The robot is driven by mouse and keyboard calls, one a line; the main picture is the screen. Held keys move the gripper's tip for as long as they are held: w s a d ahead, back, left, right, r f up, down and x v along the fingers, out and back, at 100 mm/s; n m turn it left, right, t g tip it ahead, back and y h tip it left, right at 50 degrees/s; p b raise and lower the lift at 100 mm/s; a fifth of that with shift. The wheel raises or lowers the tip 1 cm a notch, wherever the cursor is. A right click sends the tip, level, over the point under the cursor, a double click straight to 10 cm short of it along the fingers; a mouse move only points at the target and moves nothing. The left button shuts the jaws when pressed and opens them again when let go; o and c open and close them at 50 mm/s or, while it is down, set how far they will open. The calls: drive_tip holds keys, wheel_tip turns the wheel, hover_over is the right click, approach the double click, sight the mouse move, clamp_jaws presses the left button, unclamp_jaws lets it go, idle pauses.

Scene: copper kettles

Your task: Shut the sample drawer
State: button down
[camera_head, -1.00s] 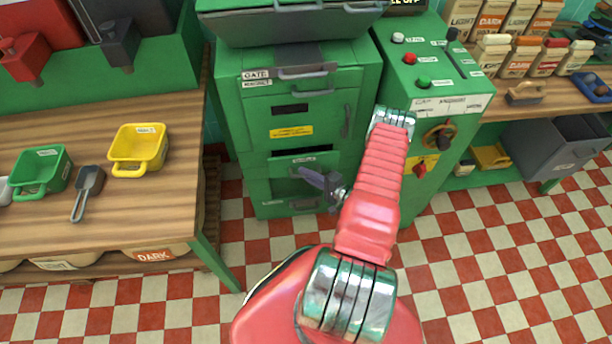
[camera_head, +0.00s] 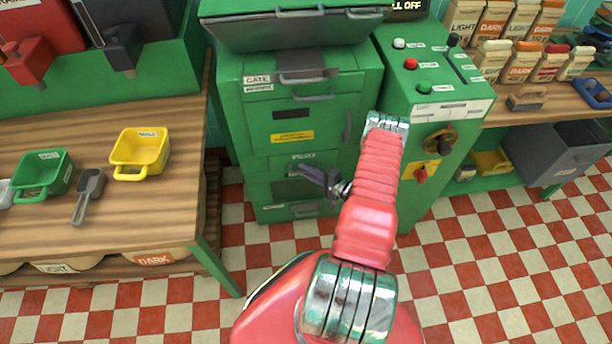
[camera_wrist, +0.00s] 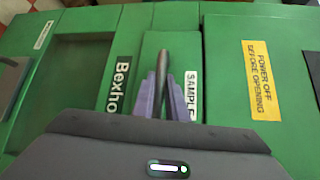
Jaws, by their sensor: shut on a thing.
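The sample drawer (camera_head: 296,160) is a narrow green front low in the green cabinet, under the panel with the yellow label. In the wrist view the drawer front (camera_wrist: 152,50) carries a white SAMPLE label and looks about flush with the panels beside it; a small gap cannot be ruled out. My gripper (camera_head: 308,172) is at the drawer front. In the wrist view its purple fingers (camera_wrist: 164,92) are shut on the dark bar handle (camera_wrist: 163,62), one finger on each side. My gripper and arm hide part of the drawer's right side in the head view.
The yellow warning label (camera_wrist: 250,80) sits on the panel beside the drawer. A green control console (camera_head: 430,110) stands close to the right of the cabinet. A wooden table (camera_head: 100,215) with scoops stands at left. The checkered floor (camera_head: 500,270) at right is open.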

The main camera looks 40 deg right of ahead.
drive_tip(key=shift+w+d+f, duration=0.1)
drive_tip(key=shift+d, duration=0.05)
drive_tip(key=c, duration=2)
unclamp_jaws()
drive_tip(key=shift+c, duration=0.2)
drive_tip(key=shift+w, duration=0.1)
drive_tip(key=v, duration=1.4)
